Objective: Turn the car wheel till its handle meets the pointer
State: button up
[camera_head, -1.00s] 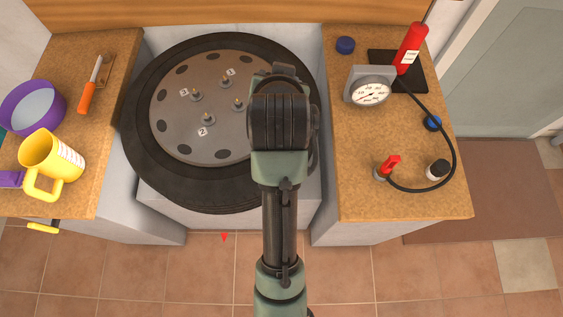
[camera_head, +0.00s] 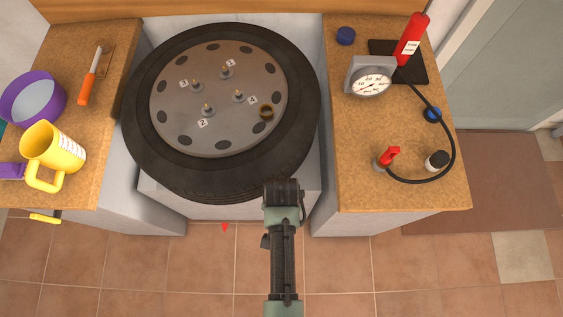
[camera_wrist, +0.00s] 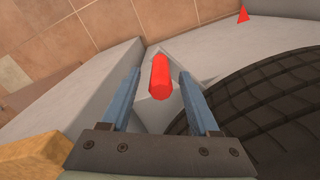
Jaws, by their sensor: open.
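The car wheel (camera_head: 150,160) lies flat between two counters, with numbered studs on its grey disc; its black tyre also shows at the right of the wrist view (camera_wrist: 265,110). The red pointer (camera_head: 225,228) is a small triangle in front of the wheel, also in the wrist view (camera_wrist: 243,14). A red cylinder (camera_wrist: 160,77), seemingly the wheel's handle, stands between my fingers in the wrist view; what it joins to is hidden. My gripper (camera_wrist: 159,92) is open, a blue finger on each side of it, with no clear contact. In the head view my arm hides the fingers and cylinder.
The left counter holds an orange-handled tool (camera_head: 88,85), a purple container (camera_head: 60,92) and a yellow jug (camera_head: 50,150). The right counter holds a gauge (camera_head: 371,86), a red cylinder-shaped pump (camera_head: 411,38) and a black hose (camera_head: 452,140). Counter walls flank the wheel closely.

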jog(key=shift+w+f, duration=0.1)
jog(key=shift+f, duration=2.05)
grip_shut()
